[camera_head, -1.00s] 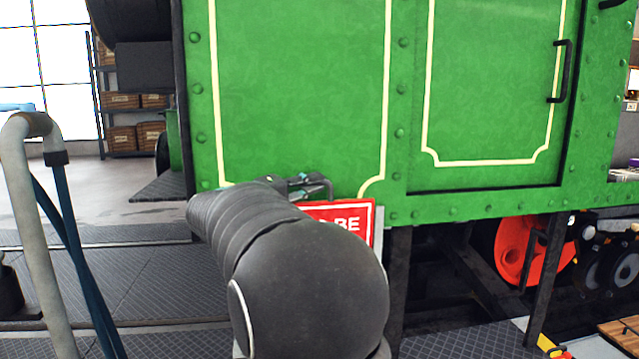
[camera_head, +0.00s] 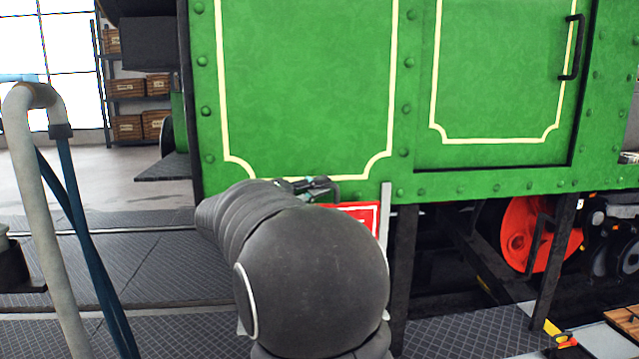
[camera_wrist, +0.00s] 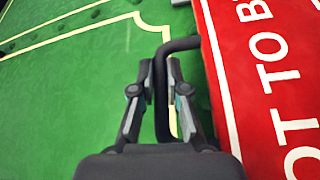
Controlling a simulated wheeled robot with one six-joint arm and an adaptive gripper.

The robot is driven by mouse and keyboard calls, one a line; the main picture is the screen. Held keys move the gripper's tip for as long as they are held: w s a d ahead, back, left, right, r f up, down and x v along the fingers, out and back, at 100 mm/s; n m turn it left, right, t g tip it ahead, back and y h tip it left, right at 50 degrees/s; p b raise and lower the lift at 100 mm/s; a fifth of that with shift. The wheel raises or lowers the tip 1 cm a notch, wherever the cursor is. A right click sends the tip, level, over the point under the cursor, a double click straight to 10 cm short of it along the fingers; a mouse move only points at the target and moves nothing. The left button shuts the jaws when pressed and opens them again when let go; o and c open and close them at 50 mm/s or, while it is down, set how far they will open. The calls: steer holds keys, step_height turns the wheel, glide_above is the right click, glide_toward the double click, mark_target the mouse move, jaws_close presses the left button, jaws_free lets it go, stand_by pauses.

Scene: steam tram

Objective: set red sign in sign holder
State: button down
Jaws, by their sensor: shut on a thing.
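The red sign (camera_head: 362,212) with a white border shows only in part behind my arm in the head view, low against the green tram side. In the wrist view the sign (camera_wrist: 262,60) fills the right side, with large white letters. My gripper (camera_wrist: 160,68) is shut on the sign's black bent handle (camera_wrist: 163,105), which runs between the fingers. In the head view my gripper (camera_head: 312,186) is partly hidden by my arm. A pale grey upright strip (camera_head: 386,205) stands at the sign's right edge, perhaps part of the sign holder; its lower part is hidden.
The green tram side (camera_head: 300,90) rises close behind the sign. A red wheel (camera_head: 520,235) and dark struts lie below it on the right. Dark tread-plate floor (camera_head: 160,265) is open between railing and arm.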

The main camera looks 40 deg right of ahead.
steer(key=shift+f+b, duration=1)
steer(key=shift+f, duration=1.25)
step_height(320, 180, down, 7)
steer(key=b, duration=0.5)
steer(key=shift+r+b, duration=0.15)
steer(key=shift+b, duration=0.15)
steer(key=shift+f, duration=0.25)
steer(key=c, duration=1.1)
jaws_free()
steer(key=shift+f, duration=0.1)
steer(key=shift+a, duration=0.1)
steer(key=w+a+f, duration=0.1)
steer(key=a, duration=1)
steer(key=shift+a, duration=0.35)
